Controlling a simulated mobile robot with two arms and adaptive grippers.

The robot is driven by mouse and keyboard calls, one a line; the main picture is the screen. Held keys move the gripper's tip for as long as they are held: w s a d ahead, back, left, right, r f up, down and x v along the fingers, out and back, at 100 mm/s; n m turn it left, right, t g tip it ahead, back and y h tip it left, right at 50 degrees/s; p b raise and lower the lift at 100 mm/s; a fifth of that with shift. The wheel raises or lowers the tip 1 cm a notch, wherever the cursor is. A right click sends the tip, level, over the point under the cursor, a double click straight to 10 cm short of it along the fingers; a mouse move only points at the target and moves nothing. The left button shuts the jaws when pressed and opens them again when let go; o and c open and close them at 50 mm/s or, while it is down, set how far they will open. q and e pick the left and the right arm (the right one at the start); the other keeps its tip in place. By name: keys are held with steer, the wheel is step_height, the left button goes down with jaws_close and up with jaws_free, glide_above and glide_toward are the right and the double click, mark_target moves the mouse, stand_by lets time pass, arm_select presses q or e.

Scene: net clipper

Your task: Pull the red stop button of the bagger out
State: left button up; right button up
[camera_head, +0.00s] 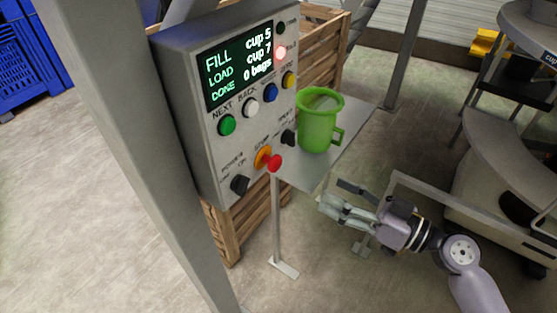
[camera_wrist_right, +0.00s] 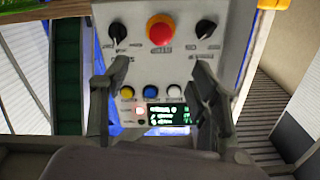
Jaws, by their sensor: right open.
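The bagger's grey control box (camera_head: 185,75) stands at the centre left. Its red stop button (camera_head: 274,163) stands proud of an orange collar (camera_head: 262,154) low on the front. I cannot tell whether it is latched in or out. In the right wrist view the panel is upside down, with the red button (camera_wrist_right: 160,32) near the top. My right gripper (camera_head: 333,192) is open and empty, to the right of the button and apart from it. In the wrist view its fingers (camera_wrist_right: 157,75) frame the lower panel, with the button beyond them. My left gripper is not in view.
Black knobs (camera_head: 239,185) flank the stop button. Coloured buttons (camera_head: 250,106), a lit red lamp (camera_head: 280,53) and a display (camera_head: 236,66) are above. A green cup (camera_head: 318,125) stands on a grey shelf (camera_head: 352,140) close by. A wooden crate (camera_head: 232,232) is behind; a grey post (camera_head: 130,130) is left.

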mark_target(279, 164)
steer(key=p+x, duration=0.6)
steer(key=x, duration=0.9)
steer(key=shift+p, duration=0.35)
steer(key=shift+w+a, duration=0.25)
steer(key=shift+a, duration=0.1)
steer(key=shift+c, duration=0.5)
jaws_close()
